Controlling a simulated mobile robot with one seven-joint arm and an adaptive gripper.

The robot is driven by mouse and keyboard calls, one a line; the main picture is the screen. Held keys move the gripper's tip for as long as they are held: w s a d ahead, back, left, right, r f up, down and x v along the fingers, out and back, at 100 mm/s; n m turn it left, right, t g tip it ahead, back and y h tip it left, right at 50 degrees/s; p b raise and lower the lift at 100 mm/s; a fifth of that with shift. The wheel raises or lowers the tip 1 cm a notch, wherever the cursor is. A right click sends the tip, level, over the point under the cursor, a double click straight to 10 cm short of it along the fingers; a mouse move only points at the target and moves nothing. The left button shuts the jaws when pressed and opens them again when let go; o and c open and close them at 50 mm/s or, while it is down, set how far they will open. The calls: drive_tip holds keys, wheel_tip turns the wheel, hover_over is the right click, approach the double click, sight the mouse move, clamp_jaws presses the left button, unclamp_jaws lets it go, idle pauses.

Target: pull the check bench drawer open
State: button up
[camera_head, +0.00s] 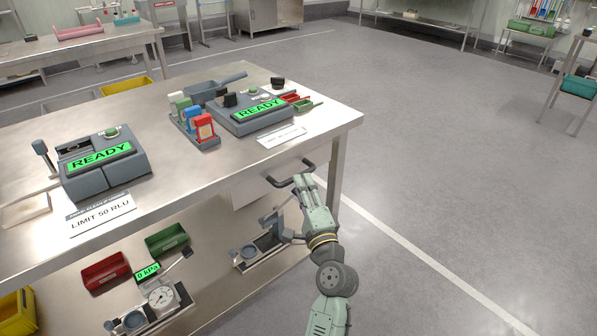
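The check bench (215,172) is a steel table with a lower shelf. Its drawer (245,192) has a pale front under the bench top, near the right end, and looks shut or nearly so. A dark bar handle (274,181) sticks out from that front. My gripper (303,179), pale green, is at the handle, with its fingers overlapping the handle's right part in the picture. I cannot tell whether the fingers touch or close around the bar. My gripper and arm hide the right part of the drawer area.
On the bench top stand two READY devices (108,168) (248,115), bottles (204,127) and a sign card (281,137). The lower shelf holds a red bin (106,270), a green bin (167,240) and a gauge (161,297). The floor (430,160) right of the bench is clear.

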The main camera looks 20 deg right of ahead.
drive_tip(key=shift+w+d+r+p, duration=0.1)
drive_tip(key=shift+w+r+p, duration=0.15)
drive_tip(key=shift+w, duration=0.85)
drive_tip(key=shift+w+r+p, duration=0.15)
drive_tip(key=shift+w+p, duration=0.05)
drive_tip(key=shift+w, duration=0.9)
drive_tip(key=shift+c, duration=0.2)
clamp_jaws()
